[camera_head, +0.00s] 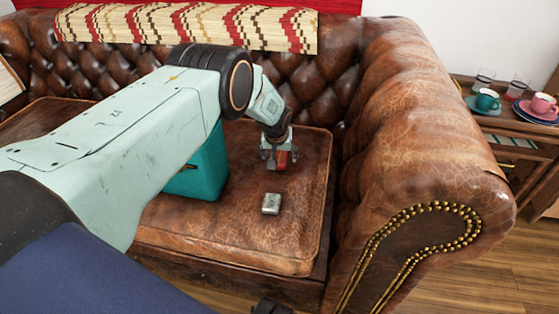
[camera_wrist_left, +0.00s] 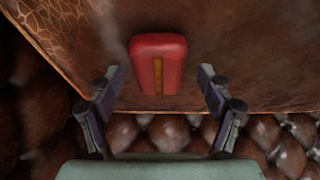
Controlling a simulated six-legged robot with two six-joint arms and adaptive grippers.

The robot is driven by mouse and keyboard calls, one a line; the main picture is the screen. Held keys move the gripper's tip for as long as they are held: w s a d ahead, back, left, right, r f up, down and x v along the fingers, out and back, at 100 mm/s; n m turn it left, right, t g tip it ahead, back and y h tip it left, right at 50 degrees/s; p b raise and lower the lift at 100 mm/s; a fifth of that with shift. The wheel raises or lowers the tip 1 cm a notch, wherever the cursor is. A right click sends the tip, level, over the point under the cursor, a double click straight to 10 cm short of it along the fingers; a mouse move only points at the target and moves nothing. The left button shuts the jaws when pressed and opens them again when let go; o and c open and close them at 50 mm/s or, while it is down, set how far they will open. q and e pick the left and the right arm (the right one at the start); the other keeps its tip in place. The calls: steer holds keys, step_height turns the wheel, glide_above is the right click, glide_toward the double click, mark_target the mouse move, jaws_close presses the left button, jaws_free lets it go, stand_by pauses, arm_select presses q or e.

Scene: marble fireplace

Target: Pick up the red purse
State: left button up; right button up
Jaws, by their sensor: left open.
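The red purse (camera_wrist_left: 158,62) lies on the brown leather sofa seat. In the left wrist view it is a small rounded red block with a tan strip down its middle. In the head view the red purse (camera_head: 283,158) shows partly, below my gripper and near the sofa back. My left gripper (camera_head: 278,152) is open above it; in the wrist view the two fingers (camera_wrist_left: 158,88) stand apart, one to each side of the purse's near end, without visible contact. My right gripper is not clearly in view; only a dark part shows at the bottom edge.
A teal box-like bag (camera_head: 205,170) stands on the seat, partly behind my left arm. A small grey case (camera_head: 271,204) lies nearer on the cushion. The thick sofa armrest (camera_head: 410,130) rises at right. Cups (camera_head: 487,101) stand on a side table beyond it.

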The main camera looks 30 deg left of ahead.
arm_select(q)
steer(key=c, duration=1.3)
